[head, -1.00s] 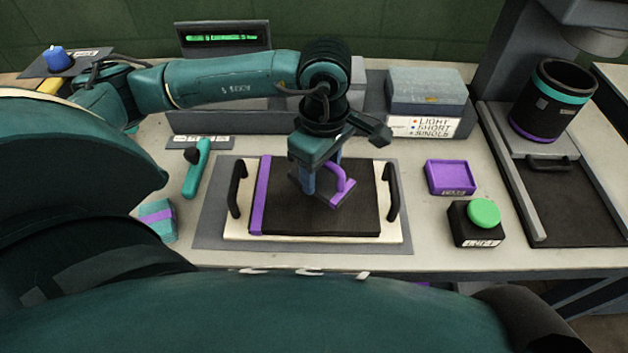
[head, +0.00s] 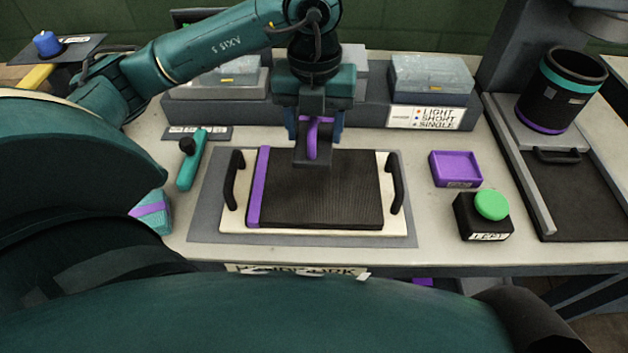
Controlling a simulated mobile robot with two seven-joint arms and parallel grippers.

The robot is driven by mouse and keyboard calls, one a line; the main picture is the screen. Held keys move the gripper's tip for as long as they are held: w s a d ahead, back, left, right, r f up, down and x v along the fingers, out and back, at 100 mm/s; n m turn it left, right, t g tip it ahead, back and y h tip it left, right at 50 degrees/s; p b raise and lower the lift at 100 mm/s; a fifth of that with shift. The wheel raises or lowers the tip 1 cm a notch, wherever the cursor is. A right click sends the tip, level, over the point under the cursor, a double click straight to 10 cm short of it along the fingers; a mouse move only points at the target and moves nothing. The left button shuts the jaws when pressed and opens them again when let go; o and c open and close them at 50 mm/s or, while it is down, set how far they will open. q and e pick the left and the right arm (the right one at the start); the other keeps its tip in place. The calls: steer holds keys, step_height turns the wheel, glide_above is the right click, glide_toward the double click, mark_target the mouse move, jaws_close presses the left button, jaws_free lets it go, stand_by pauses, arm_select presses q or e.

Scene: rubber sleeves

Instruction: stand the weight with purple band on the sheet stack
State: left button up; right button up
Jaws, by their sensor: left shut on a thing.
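The sheet stack (head: 335,205) is a dark ribbed pad with a purple strip along its left edge. It lies on a cream board (head: 395,225) with a black handle at each side. My left gripper (head: 315,128) points down over the stack's back edge, shut on a weight (head: 312,158). The weight shows a dark block and a purple loop handle (head: 312,140); the fingers hide part of it. It looks upright. I cannot tell whether its underside touches the stack. My right gripper is not in view.
A teal tool (head: 190,165) lies left of the board. On the right are a purple tray (head: 455,167), a green button box (head: 490,207) and a dark canister (head: 555,95) on a stand. Lidded boxes (head: 430,80) stand behind. A purple-banded teal block (head: 152,210) is at left.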

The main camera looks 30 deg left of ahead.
arm_select(q)
steer(key=shift+n, duration=0.4)
step_height(320, 180, down, 10)
steer(key=shift+r, duration=0.15)
steer(key=shift+f, duration=0.2)
steer(key=o, duration=1.6)
